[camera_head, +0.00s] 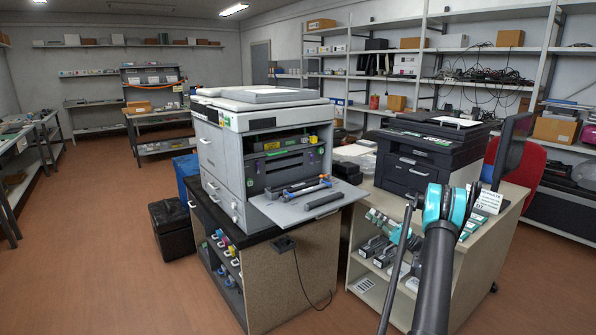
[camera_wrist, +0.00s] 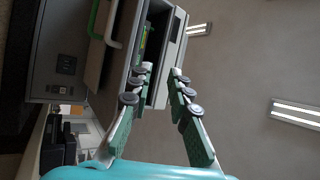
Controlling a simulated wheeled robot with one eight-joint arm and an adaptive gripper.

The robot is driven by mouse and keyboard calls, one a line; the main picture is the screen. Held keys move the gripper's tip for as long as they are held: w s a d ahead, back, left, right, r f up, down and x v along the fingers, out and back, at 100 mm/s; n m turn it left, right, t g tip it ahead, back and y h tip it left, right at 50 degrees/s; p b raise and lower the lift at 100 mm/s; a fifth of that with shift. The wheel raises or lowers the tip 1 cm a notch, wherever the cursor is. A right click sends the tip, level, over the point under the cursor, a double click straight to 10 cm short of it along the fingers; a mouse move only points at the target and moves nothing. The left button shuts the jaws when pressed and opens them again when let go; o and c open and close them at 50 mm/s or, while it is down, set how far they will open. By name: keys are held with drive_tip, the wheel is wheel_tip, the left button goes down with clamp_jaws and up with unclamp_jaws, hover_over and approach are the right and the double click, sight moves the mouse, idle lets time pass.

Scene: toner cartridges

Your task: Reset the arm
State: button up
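My gripper (camera_wrist: 161,73) shows in the wrist view with its two green-padded fingers apart and nothing between them. Beyond the fingertips, at the upper left of that view, is the tilted image of a grey printer (camera_wrist: 97,75). In the head view my dark and teal arm rises from the bottom right, in front of the desk with the black printer.
The large grey printer (camera_head: 222,155) has its front open, and dark cartridges lie on its lowered flap (camera_head: 290,210). A black printer (camera_head: 417,165) and a monitor (camera_head: 512,150) stand right. Shelves line the walls. The left floor (camera_head: 110,250) is clear.

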drive_tip(key=s+a+r+m+g+h, duration=0.1)
drive_tip(key=a+r+h, duration=0.1)
drive_tip(key=a, duration=0.4)
drive_tip(key=s+a+r+g+h, duration=0.1)
drive_tip(key=s+a+r+h, duration=0.15)
drive_tip(key=a, duration=0.35)
drive_tip(key=s+a+g+h, duration=0.2)
drive_tip(key=s+a+h, duration=0.3)
drive_tip(key=s+a, duration=0.3)
drive_tip(key=s+d+f+h, duration=0.2)
drive_tip(key=s+f+h, duration=0.1)
drive_tip(key=s, duration=0.7)
drive_tip(key=s+d+f+n+h, duration=0.1)
drive_tip(key=s+d+f+h, duration=0.2)
drive_tip(key=s, duration=0.8)
drive_tip(key=s+d+f+n+g+h, duration=0.1)
drive_tip(key=s+d+f+h, duration=0.1)
drive_tip(key=s+h, duration=0.4)
drive_tip(key=s+d, duration=0.1)
drive_tip(key=s, duration=0.4)
drive_tip(key=shift+s+d+f, duration=0.15)
drive_tip(key=shift+s+f, duration=0.1)
drive_tip(key=shift+f, duration=0.15)
